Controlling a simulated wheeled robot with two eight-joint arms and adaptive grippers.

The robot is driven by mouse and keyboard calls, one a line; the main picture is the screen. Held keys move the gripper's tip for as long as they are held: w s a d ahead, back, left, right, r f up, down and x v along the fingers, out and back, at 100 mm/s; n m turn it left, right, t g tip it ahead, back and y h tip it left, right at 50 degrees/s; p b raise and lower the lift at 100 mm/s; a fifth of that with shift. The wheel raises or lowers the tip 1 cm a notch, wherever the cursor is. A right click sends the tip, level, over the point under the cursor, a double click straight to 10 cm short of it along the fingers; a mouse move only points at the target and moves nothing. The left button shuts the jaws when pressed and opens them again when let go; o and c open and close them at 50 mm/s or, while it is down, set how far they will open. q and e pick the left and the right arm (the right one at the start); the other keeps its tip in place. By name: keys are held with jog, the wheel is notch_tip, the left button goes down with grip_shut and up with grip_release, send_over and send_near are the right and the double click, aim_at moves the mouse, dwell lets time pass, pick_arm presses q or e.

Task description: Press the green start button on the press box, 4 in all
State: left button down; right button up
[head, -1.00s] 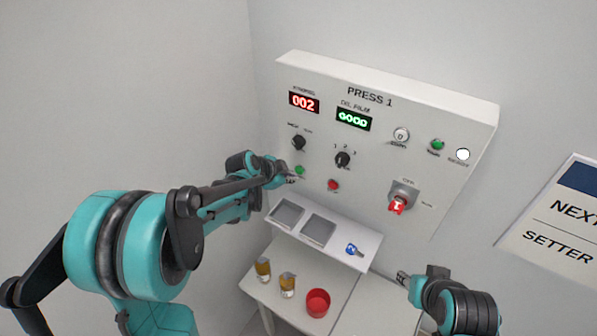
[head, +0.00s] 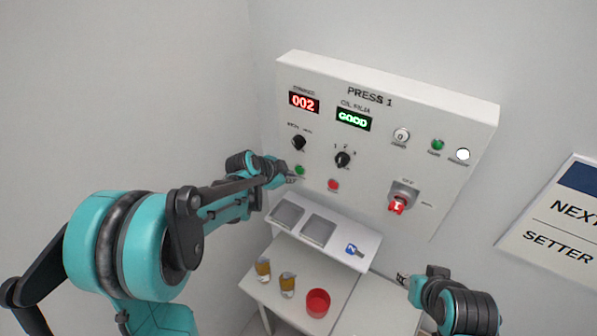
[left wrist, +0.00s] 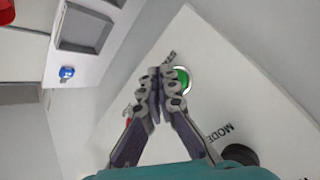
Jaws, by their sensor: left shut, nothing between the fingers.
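The press box (head: 450,130) stands against the wall, labelled PRESS 1. Its green start button (head: 299,170) sits at the lower left of the panel, below the black mode knob (head: 298,143). The red counter display (head: 304,102) reads 002. My left gripper (head: 290,179) is shut and empty, close to the button. In the left wrist view the shut fingertips (left wrist: 162,78) overlap the edge of the green button (left wrist: 182,80); I cannot tell if they touch it. My right gripper (head: 402,279) is low at the right, away from the panel; its jaw is too small to judge.
A red button (head: 333,185), a selector knob (head: 342,160) and a red switch (head: 398,205) share the panel. Below are a shelf with two grey trays (head: 318,231) and a blue item (head: 353,249), then a table with two amber jars (head: 287,285) and a red bowl (head: 317,302).

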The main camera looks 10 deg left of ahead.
pick_arm(q)
jog(key=shift+w, duration=0.15)
jog(key=shift+w+d, duration=0.15)
jog(key=shift+w, duration=0.1)
jog(key=shift+w+d+b, duration=0.1)
jog(key=shift+w+b, duration=0.2)
jog(key=shift+w, duration=0.05)
dwell(0.6)
dwell(0.3)
jog(key=shift+s+a, duration=0.25)
jog(key=shift+s, duration=0.55)
jog(key=shift+s+a, duration=0.3)
jog(key=shift+s, duration=0.45)
jog(key=shift+s+a, duration=0.25)
jog(key=shift+s, duration=0.55)
jog(key=shift+s+a, duration=0.3)
jog(key=shift+s, duration=0.45)
